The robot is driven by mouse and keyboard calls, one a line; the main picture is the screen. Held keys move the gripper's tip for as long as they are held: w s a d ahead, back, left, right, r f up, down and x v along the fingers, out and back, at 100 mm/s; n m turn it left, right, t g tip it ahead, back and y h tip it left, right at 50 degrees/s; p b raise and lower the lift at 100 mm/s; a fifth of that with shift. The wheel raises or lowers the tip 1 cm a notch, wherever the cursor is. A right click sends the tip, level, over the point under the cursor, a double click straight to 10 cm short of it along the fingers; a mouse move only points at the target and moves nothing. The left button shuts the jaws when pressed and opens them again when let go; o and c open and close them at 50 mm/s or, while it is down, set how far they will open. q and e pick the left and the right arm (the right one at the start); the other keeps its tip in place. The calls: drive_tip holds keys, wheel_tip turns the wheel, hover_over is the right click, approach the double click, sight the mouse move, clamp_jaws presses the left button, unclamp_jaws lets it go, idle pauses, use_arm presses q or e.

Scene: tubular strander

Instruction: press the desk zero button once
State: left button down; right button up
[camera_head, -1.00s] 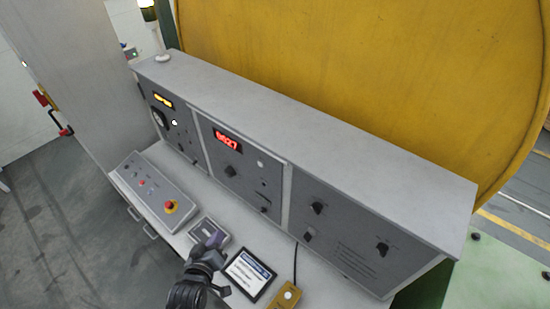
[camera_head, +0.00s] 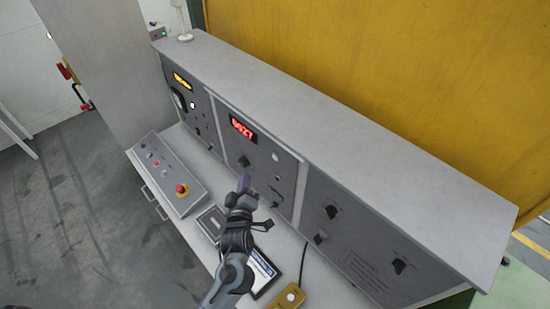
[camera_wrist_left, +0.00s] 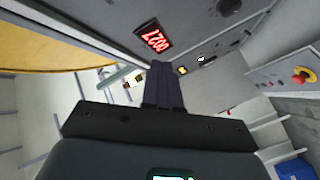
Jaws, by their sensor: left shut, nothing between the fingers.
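The desk has a grey console with a middle panel that carries a red digital display (camera_head: 242,129), which also shows in the left wrist view (camera_wrist_left: 153,39). A small pale round button (camera_head: 276,156) sits right of and below the display, and a dark knob (camera_head: 243,161) sits below it. No label is legible, so I cannot tell which control is the zero button. My left gripper (camera_head: 244,183) is shut and empty in front of the lower middle panel; its fingers (camera_wrist_left: 163,84) point toward the panel in the wrist view. Whether they touch it I cannot tell. My right gripper is not in view.
A sloped control box (camera_head: 167,172) with a red emergency stop (camera_head: 181,189) stands on the desk to the left. A tablet (camera_head: 265,272) and a yellow box with a pale button (camera_head: 291,297) lie near the front.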

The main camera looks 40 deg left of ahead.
sight(275, 158)
use_arm(q)
drive_tip(key=w+d+b, duration=0.1)
drive_tip(key=w+b, duration=0.1)
drive_tip(key=w, duration=0.6)
drive_tip(key=shift+w+d+b, duration=0.35)
drive_tip(key=shift+d, duration=0.05)
drive_tip(key=shift+w, duration=0.15)
idle(2.0)
drive_tip(key=shift+w+d, duration=0.1)
drive_tip(key=shift+w, duration=0.15)
drive_tip(key=shift+w, duration=0.35)
idle(0.7)
drive_tip(key=shift+s, duration=0.8)
